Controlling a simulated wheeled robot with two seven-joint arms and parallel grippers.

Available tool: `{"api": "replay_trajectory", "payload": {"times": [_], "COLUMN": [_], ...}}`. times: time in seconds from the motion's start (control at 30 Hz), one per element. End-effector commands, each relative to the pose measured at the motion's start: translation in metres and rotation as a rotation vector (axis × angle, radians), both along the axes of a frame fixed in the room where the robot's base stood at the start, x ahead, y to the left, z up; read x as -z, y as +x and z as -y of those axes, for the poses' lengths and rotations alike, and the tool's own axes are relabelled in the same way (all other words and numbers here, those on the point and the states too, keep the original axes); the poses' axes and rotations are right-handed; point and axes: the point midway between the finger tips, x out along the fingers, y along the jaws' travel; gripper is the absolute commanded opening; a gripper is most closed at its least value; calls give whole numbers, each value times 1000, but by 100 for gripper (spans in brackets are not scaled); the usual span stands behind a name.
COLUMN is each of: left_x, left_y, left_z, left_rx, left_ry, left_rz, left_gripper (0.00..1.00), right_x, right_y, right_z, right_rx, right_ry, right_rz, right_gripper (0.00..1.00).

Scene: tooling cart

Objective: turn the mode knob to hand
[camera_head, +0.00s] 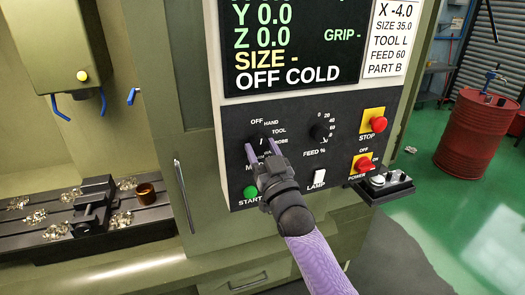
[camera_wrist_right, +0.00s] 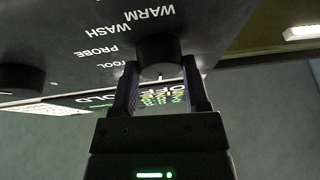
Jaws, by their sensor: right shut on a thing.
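The mode knob (camera_head: 263,142) is a dark round knob on the black control panel, mostly hidden by my gripper in the head view. Labels OFF, HAND, TOOL and PROBE show around it there. In the right wrist view the knob (camera_wrist_right: 163,52) sits between my finger tips, with WARM, WASH, PROBE and TOOL printed nearby. My right gripper (camera_head: 263,154), with purple fingers, is shut on the knob; it also shows in the wrist view (camera_wrist_right: 162,82). Which label the knob points to cannot be told. The screen (camera_head: 290,45) reads OFF COLD. My left gripper is not in view.
The feed knob (camera_head: 321,131) is to the right. A green START button (camera_head: 250,191), a white LAMP switch (camera_head: 320,176), a red STOP button (camera_head: 378,124) and a red POWER switch (camera_head: 363,164) are close by. A red barrel (camera_head: 475,135) stands far right.

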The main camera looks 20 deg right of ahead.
Motion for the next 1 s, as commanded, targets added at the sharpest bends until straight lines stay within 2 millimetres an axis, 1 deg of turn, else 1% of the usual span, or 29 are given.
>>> {"api": "replay_trajectory", "payload": {"times": [0.2,0.5,0.7,1.0], "left_x": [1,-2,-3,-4], "left_y": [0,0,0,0], "left_z": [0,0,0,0], "left_rx": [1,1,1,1], "left_ry": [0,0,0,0], "left_rz": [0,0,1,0], "left_gripper": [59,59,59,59], "right_x": [1,1,1,1], "right_y": [0,0,0,0], "right_z": [-1,-2,-2,-2], "right_rx": [-1,-1,0,-1], "right_ry": [169,357,432,466], "right_rz": [-7,-15,-17,-18], "right_gripper": [0,0,0,0]}}
